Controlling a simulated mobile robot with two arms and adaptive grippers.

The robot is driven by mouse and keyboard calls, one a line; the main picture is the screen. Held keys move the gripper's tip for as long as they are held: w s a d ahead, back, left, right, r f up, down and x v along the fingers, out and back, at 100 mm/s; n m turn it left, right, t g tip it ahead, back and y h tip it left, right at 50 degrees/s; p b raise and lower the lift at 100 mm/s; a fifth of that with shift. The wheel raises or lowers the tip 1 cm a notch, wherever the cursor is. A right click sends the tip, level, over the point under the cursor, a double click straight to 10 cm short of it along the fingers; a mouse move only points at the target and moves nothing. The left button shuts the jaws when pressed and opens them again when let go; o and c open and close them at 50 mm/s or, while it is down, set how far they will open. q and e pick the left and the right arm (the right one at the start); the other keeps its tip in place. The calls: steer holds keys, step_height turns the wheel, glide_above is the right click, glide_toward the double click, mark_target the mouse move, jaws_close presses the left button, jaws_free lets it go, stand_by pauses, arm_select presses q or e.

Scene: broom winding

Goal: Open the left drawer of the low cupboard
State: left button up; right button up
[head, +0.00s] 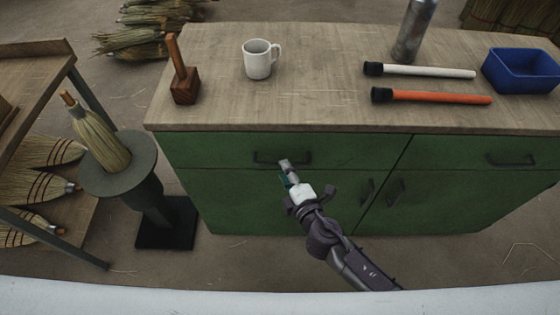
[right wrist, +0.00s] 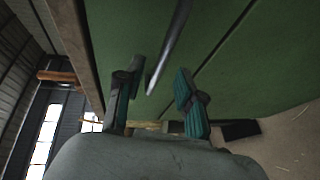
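The low cupboard (head: 450,205) is green with a wooden top. Its left drawer (head: 215,151) looks shut, flush with the front, and has a dark bar handle (head: 265,157). My left gripper is not in view.
On the top stand a wooden mallet (head: 184,85), a white mug (head: 257,60), a metal flask (head: 414,32), white (head: 430,72) and orange (head: 440,97) tubes and a blue bin (head: 522,70). A round stand (head: 150,185) with a broom head is left of the cupboard.

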steer(key=shift+x, duration=2)
jaws_close()
steer(key=shift+f, duration=0.1)
